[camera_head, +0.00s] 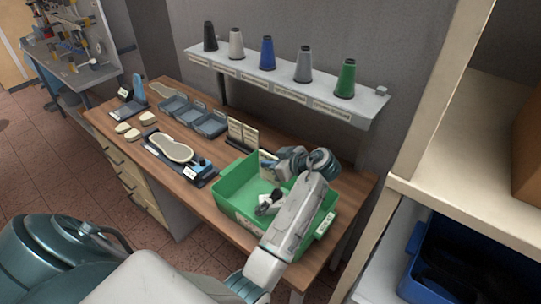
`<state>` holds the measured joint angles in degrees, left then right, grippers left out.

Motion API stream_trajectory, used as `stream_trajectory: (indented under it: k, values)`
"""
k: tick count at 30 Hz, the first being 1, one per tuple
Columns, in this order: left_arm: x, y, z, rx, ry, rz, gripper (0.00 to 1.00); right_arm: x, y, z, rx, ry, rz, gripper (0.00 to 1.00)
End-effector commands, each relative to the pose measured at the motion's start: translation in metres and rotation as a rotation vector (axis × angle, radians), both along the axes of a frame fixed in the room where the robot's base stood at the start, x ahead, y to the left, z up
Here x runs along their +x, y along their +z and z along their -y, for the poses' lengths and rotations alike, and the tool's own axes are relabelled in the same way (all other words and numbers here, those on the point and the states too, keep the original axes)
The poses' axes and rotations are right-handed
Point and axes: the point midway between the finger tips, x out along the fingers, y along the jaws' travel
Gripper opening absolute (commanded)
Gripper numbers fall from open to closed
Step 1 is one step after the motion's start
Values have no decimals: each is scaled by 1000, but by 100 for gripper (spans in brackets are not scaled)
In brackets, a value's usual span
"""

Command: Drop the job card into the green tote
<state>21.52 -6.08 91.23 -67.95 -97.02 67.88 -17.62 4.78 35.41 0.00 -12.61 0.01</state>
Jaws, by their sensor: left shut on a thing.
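The green tote (228,193) stands at the near right end of the wooden bench. My left arm reaches over it from the bottom of the view. My left gripper (277,162) is at the tote's far side, shut on a small pale card (267,167), which looks like the job card. The card is held upright at about the height of the far rim; whether it touches the rim cannot be told. A small dark and white thing (268,201) shows inside the tote, partly behind my arm. My right gripper is not in view.
A card rack (242,134) stands just behind the tote. A shoe sole board (172,148) and grey-blue trays (190,115) lie to the left. A shelf (290,87) with several thread cones hangs above. A blue bin (470,262) sits at lower right.

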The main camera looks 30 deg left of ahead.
Motion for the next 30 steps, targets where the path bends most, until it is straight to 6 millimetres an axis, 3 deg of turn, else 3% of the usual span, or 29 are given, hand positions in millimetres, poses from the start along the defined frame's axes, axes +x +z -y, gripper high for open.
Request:
stream_trajectory:
  k: [9, 19, 20, 23, 30]
  values:
    - [0, -28, 0, 0, -2, -1, 0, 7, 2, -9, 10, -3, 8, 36]
    - [0, -31, 0, 0, -2, 0, 0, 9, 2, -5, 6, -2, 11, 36]
    - [0, -31, 0, 0, -2, 0, 13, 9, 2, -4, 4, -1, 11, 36]
    - [0, -31, 0, 0, -2, 0, 32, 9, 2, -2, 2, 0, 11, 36]
    - [0, -31, 0, 0, -2, 0, 32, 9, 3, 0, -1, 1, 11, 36]
